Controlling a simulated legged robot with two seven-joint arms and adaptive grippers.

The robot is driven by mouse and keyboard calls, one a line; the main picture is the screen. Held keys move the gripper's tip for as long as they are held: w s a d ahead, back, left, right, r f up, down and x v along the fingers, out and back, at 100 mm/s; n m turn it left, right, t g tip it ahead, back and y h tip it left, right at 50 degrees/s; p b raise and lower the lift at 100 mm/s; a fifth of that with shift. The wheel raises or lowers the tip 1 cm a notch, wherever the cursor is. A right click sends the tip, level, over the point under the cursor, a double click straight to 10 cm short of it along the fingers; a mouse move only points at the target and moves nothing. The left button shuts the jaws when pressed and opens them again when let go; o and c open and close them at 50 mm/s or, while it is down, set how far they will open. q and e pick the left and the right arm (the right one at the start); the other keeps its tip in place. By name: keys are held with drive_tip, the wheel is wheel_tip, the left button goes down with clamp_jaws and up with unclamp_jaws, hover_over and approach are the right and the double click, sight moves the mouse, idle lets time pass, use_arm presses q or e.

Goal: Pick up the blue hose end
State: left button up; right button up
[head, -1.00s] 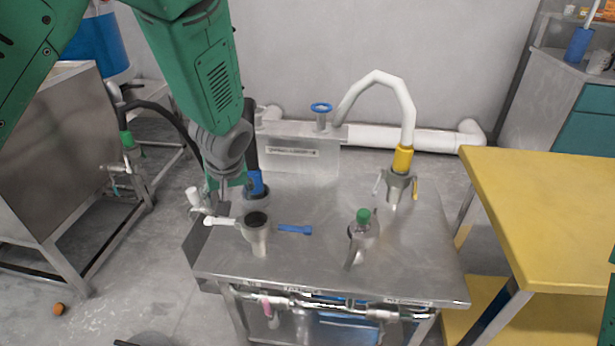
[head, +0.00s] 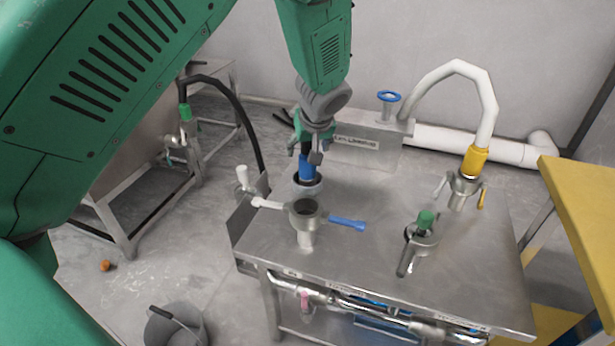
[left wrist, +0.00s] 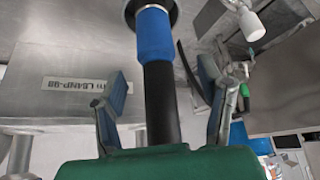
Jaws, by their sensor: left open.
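The blue hose end (head: 307,168) stands upright at a round metal fitting (head: 307,188) on the left back part of the steel table. My left gripper (head: 314,148) is right at it from above, hiding the hose's upper part. In the left wrist view the blue hose end (left wrist: 155,35) and its black hose (left wrist: 161,105) run between the two spread fingers of my left gripper (left wrist: 164,85). The gripper is open, with a gap visible on each side of the hose. My right gripper is not in view.
On the steel table (head: 370,240) stand an open pipe fitting with a blue lever (head: 347,224), a green-capped fitting (head: 425,222) and a white hose with a yellow end (head: 474,160). A yellow table (head: 590,215) is at right, a grey bucket (head: 175,325) on the floor.

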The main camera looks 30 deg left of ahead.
sight(308, 171)
use_arm(q)
drive_tip(key=x, duration=0.1)
drive_tip(key=b+x, duration=0.1)
drive_tip(key=x, duration=0.1)
drive_tip(key=b+x, duration=0.1)
drive_tip(key=shift+w+d+f, duration=0.15)
drive_tip(key=shift+d+f, duration=0.1)
drive_tip(key=shift+f, duration=0.2)
drive_tip(key=shift+r, duration=0.1)
drive_tip(key=shift+c, duration=0.8)
drive_tip(key=shift+a, duration=0.1)
clamp_jaws()
